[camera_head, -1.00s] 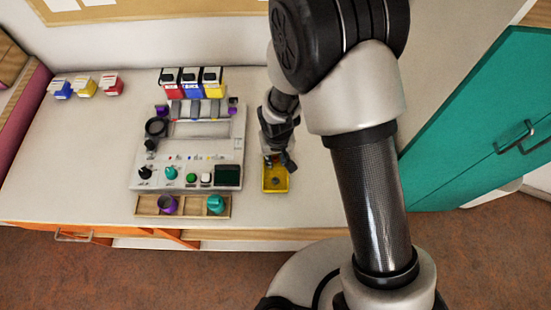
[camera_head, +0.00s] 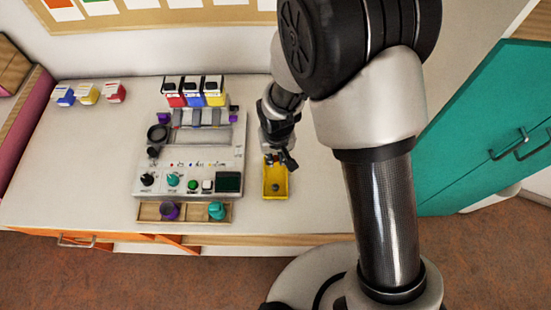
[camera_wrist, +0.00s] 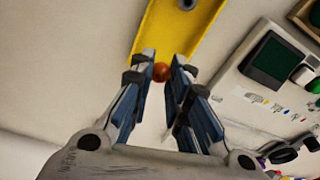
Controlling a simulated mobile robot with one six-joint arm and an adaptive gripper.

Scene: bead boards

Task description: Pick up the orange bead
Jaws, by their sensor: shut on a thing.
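The orange bead (camera_wrist: 161,72) is a small round ball between my fingertips in the wrist view. My gripper (camera_wrist: 162,70) is shut on it, with a blue-lined finger on either side. Behind the bead in that view is the end of the yellow tray (camera_wrist: 172,38). In the head view my gripper (camera_head: 282,160) is over the far end of the yellow tray (camera_head: 284,184). The bead cannot be made out clearly there. How high it is above the tray is hard to tell.
A dark round piece (camera_head: 275,187) lies in the tray. Left of it stands a grey-white machine (camera_head: 205,158) with buttons and a dark screen. A wooden tray (camera_head: 190,212) with purple and teal cups is in front. Colored boxes stand behind.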

